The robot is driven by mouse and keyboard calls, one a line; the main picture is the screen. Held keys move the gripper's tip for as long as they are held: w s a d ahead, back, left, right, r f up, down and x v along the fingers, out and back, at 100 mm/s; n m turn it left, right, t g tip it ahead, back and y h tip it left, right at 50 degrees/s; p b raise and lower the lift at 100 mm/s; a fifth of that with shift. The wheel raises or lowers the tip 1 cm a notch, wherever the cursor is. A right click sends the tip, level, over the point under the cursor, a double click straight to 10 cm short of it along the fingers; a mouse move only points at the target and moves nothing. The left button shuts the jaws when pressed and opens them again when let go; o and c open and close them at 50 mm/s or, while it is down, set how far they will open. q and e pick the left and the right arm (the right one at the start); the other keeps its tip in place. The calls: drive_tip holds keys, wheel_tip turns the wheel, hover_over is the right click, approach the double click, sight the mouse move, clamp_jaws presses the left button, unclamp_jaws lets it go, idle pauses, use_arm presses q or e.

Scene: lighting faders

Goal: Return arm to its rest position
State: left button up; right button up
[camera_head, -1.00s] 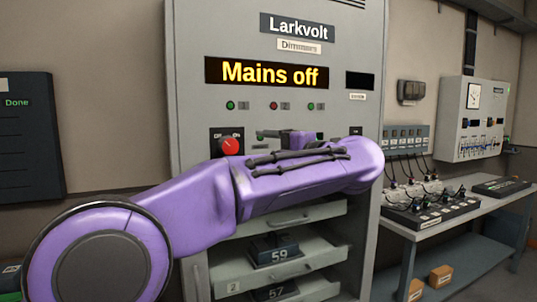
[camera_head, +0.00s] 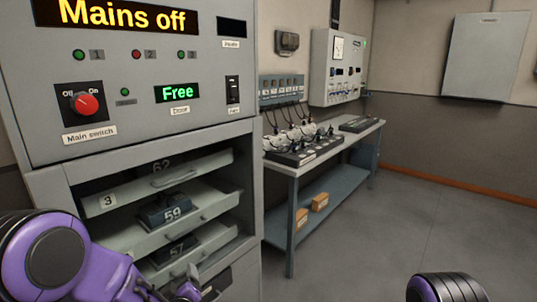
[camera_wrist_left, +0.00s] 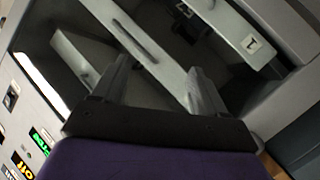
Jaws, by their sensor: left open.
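My left arm is purple and comes in at the lower left of the head view. My left gripper (camera_head: 192,287) is low in front of the cabinet's lower drawers. A black and purple part of my own body shows at the bottom right of the head view. My right gripper is not in view.
The grey cabinet (camera_head: 222,148) has a red main switch (camera_head: 84,104), a lit "Mains off" sign (camera_head: 122,16) and a green "Free" display (camera_head: 177,93). Pulled-out drawers (camera_head: 160,195) hold numbered units. A workbench (camera_head: 300,168) stands to the right. The floor (camera_head: 390,235) beside it is clear.

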use_arm(q)
drive_tip(key=s+a+f+m+g+h, duration=0.15)
drive_tip(key=s+f+g, duration=0.25)
drive_tip(key=s+f, duration=0.75)
drive_tip(key=s+a+f+g, duration=0.1)
drive_tip(key=s+f, duration=0.3)
drive_tip(key=s, duration=0.4)
drive_tip(key=s+a+f+m+g, duration=0.1)
drive_tip(key=s+a+f+g, duration=0.1)
drive_tip(key=s, duration=0.7)
drive_tip(key=s+a+f+m+g, duration=0.1)
drive_tip(key=s+a+f+g, duration=0.1)
drive_tip(key=s+f+g, duration=0.2)
drive_tip(key=s+f, duration=0.2)
drive_tip(key=s, duration=0.2)
drive_tip(key=shift+s+a+f, duration=0.15)
drive_tip(key=shift+s+a, duration=0.05)
drive_tip(key=shift+s, duration=0.2)
drive_tip(key=shift+w, duration=0.1)
